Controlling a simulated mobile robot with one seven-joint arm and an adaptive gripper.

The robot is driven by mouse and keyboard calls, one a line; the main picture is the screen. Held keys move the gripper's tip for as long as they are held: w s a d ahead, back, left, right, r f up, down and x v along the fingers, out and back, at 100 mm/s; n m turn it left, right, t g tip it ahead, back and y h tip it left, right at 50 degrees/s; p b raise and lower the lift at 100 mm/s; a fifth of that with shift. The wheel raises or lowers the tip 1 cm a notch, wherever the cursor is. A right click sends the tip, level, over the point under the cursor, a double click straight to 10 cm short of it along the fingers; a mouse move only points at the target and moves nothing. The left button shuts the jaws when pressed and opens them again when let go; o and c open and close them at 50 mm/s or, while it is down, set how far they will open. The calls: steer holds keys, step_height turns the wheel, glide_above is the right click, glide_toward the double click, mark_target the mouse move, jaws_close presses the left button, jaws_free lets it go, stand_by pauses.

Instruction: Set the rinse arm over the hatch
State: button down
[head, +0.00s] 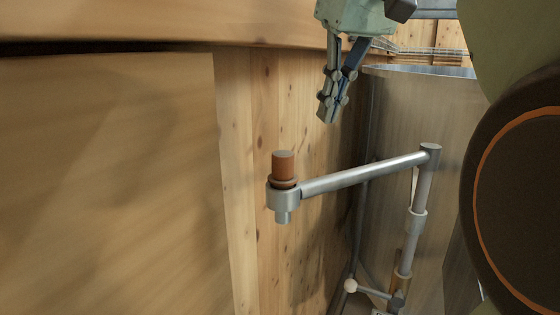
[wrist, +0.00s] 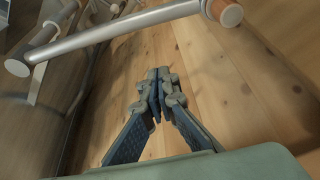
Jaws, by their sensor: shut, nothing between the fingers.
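The rinse arm (head: 362,173) is a grey metal tube running from an upright post (head: 421,195) on the right to a collar with a brown knob (head: 283,166) on the left. A short nozzle points down under the collar. In the wrist view the rinse arm (wrist: 120,32) crosses the top, with the brown end (wrist: 229,13) at the upper right. My gripper (head: 325,118) is shut and empty, above the rinse arm and apart from it. Its fingertips (wrist: 158,72) meet in the wrist view. I cannot make out the hatch for certain.
A large grey metal tank (head: 420,110) stands behind the post. A wooden plank wall (head: 290,100) is behind the brown knob. A small lever with a pale ball (head: 350,286) sits low by the post. Free space lies around the knob.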

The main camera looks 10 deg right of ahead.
mark_target(369, 177)
step_height(369, 177, down, 8)
steer(key=s+b, duration=0.1)
steer(key=b, duration=0.1)
steer(key=shift+d+f, duration=0.15)
steer(key=shift+f, duration=0.1)
steer(key=shift+s, duration=0.25)
stand_by(0.5)
